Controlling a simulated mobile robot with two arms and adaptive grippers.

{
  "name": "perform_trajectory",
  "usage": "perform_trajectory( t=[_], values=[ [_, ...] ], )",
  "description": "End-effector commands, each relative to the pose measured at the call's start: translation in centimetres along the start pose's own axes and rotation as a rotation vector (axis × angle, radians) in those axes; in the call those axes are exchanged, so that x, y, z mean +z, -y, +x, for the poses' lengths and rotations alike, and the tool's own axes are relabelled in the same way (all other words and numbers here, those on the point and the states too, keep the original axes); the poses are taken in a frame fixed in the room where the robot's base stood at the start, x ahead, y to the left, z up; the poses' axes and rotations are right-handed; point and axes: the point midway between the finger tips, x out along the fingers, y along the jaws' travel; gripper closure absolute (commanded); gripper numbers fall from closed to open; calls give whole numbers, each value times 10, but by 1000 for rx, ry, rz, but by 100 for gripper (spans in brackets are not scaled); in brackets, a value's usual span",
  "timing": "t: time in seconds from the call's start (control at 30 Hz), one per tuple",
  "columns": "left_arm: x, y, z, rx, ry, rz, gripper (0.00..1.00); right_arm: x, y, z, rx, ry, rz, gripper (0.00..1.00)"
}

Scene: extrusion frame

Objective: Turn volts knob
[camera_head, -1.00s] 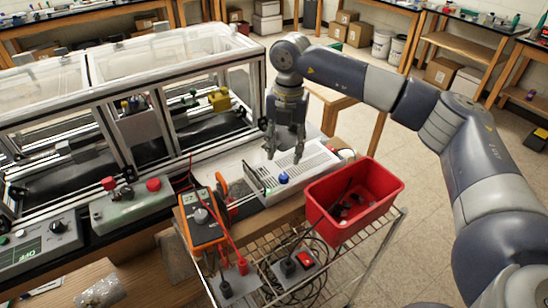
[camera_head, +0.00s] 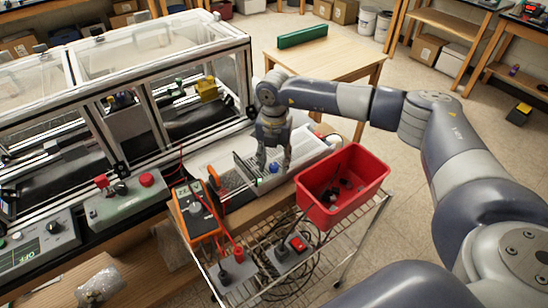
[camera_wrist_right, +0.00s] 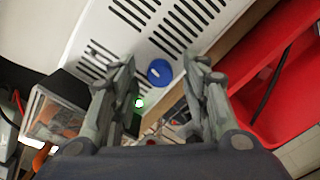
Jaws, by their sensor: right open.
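A blue round knob (camera_head: 274,168) with a white mark sits on the front of a white slotted power supply box (camera_head: 305,152). In the right wrist view the knob (camera_wrist_right: 160,72) lies between my fingertips, with a gap on each side. I cannot tell whether it is the volts knob, as no label is readable. My right gripper (camera_head: 275,163) is open and empty, pointing down at the knob. A small green light (camera_wrist_right: 139,103) shows near the knob. My left gripper is not in view.
A red bin (camera_head: 342,190) stands close right of the box on a wire cart (camera_head: 255,285). An orange multimeter (camera_head: 196,212) with red leads lies to the left. A framed machine (camera_head: 140,90) stands behind left. A wooden table (camera_head: 335,58) is at the back.

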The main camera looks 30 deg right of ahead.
Motion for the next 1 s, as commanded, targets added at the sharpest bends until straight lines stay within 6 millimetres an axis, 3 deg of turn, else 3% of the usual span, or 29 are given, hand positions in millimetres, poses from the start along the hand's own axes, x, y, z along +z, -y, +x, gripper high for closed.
perform_trajectory(
  t=[0.1,0.3,0.5,1.0],
  values=[
    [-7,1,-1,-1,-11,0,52,0,0,3,0,0,-1,57],
    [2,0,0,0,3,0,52,0,0,3,1,0,-1,60],
    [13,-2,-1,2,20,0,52,0,0,3,1,0,-1,100],
    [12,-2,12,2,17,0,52,1,-1,5,2,1,-94,100]
  ],
)
